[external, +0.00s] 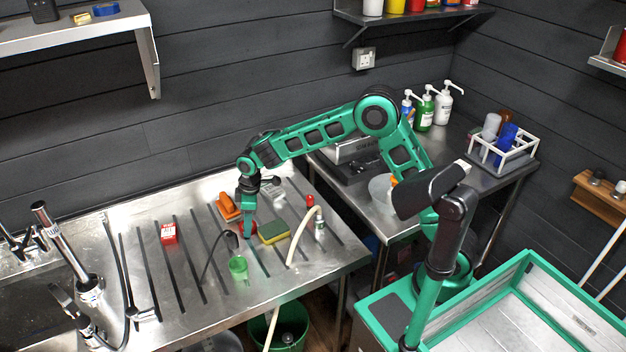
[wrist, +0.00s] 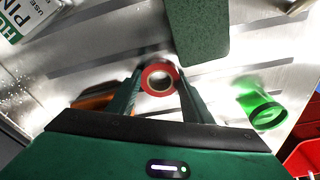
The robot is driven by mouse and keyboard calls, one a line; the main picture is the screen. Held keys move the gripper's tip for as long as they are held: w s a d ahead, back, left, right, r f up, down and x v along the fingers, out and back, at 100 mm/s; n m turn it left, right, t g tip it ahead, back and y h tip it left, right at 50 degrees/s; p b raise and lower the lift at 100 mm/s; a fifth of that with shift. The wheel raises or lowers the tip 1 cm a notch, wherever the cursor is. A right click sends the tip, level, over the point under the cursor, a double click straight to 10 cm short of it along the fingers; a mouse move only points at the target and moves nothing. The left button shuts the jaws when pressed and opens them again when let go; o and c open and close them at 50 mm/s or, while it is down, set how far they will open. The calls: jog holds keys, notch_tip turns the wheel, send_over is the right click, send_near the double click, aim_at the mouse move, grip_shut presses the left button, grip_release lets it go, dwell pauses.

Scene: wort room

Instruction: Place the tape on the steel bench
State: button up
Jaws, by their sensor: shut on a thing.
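A red roll of tape (wrist: 148,79) with a pale core sits between my two fingers in the wrist view. My gripper (wrist: 160,85) is shut on it. In the external view my gripper (external: 248,233) points down over the ribbed steel draining surface (external: 190,300), and a bit of red tape (external: 254,227) shows beside the fingertips. I cannot tell whether the tape touches the surface. A separate steel bench (external: 396,222) stands to the right, partly hidden by my arm.
A green-and-yellow sponge (external: 273,232), a green cup (external: 238,268), an orange-handled item (external: 228,207) and a red box (external: 169,233) surround my gripper. A pale hose (external: 303,235) curves nearby. The right bench holds pump bottles (external: 425,110) and a white rack (external: 520,155).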

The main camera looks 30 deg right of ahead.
jog(key=shift+r, duration=0.6)
jog(key=r, duration=0.3)
jog(key=shift+s+a+r, duration=0.2)
jog(key=shift+s+r, duration=0.05)
jog(key=shift+s, duration=0.05)
jog(key=s+a+r, duration=0.6)
jog(key=s, duration=0.3)
jog(key=w+a+r+m, duration=0.1)
jog(key=a+r+m, duration=0.15)
jog(key=r, duration=0.25)
jog(key=w+a+r+m, duration=0.1)
jog(key=r+m, duration=0.2)
jog(key=r, duration=0.1)
jog(key=s+a+f, duration=0.9)
send_over(211, 258)
jog(key=shift+n+t, duration=0.3)
jog(key=shift+n, duration=0.15)
jog(key=f, duration=0.6)
jog(key=shift+s+d+f, duration=0.15)
jog(key=shift+s+f, duration=0.1)
jog(key=shift+f, duration=2.05)
